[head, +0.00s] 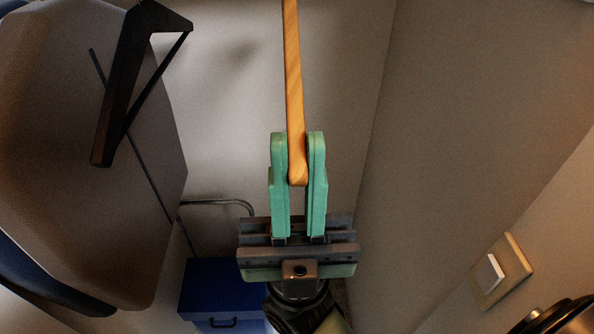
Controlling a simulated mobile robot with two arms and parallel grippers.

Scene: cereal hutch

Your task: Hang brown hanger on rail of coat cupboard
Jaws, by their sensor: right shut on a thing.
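My right gripper (298,140) comes up from the bottom middle, its two green fingers shut on the lower end of the brown hanger (293,75). The hanger shows as a narrow orange-brown wooden bar, nearly upright in the picture, running out past the top edge. Its upper part and any hook are out of view. I cannot make out the cupboard's rail for certain. My left gripper is not in view.
A black angular bracket-like piece (118,85) is at upper left, in front of a large rounded grey-brown panel (60,180). A blue box (222,288) and a curved metal tube (222,202) are below. A light switch (500,270) is at right. Plain wall lies between.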

